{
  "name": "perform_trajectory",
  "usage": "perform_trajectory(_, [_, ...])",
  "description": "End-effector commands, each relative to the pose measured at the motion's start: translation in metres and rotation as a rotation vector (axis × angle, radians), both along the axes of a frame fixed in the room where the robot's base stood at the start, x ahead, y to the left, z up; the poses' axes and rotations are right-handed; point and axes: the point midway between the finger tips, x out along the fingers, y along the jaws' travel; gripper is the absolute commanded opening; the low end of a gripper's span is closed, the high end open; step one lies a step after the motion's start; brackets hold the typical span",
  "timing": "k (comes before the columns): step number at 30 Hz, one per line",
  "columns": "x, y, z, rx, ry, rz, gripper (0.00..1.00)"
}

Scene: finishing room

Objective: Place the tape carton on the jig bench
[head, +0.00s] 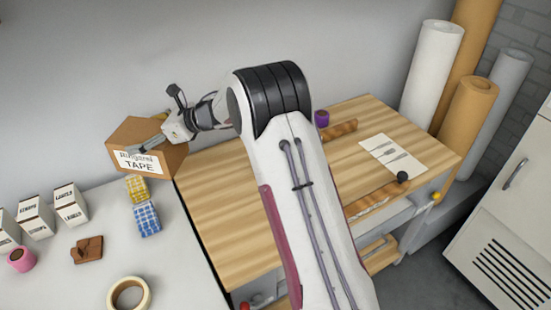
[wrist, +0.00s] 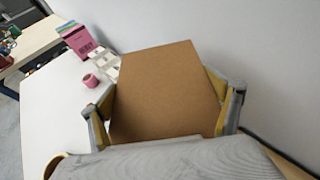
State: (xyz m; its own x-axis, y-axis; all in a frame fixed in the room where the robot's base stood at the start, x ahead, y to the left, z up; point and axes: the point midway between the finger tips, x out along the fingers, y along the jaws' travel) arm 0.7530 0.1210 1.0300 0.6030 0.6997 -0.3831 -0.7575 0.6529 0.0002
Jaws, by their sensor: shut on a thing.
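The tape carton (head: 140,150) is a brown box with a white label reading "TAPE". My gripper (head: 160,138) is shut on it, and it is at the left edge of the jig bench, over or near the back of the white table; the exact height is unclear. In the wrist view the carton's plain brown face (wrist: 165,92) fills the middle, with a finger on each side of it. The jig bench (head: 225,200) has a striped wooden top. My arm covers the bench's middle.
The white table (head: 180,270) holds small label boxes (head: 70,203), a pink roll (head: 20,259), folded cloths (head: 146,218), a brown item (head: 87,250) and a tape ring (head: 129,294). Tall rolls (head: 432,70) stand right.

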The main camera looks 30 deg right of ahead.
Motion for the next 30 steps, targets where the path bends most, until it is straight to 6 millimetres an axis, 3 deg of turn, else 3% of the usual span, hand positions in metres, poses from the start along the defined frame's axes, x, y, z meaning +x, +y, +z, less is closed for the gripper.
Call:
perform_trajectory(3, [-0.004, -0.037, 0.002, 0.002, -0.003, -0.036, 0.46])
perform_trajectory(12, [-0.024, -0.119, -0.002, 0.001, -0.003, -0.114, 0.46])
perform_trajectory(20, [-0.052, -0.182, -0.006, 0.002, -0.003, -0.172, 0.46])
perform_trajectory(30, [-0.102, -0.252, -0.011, 0.001, -0.003, -0.232, 0.46])
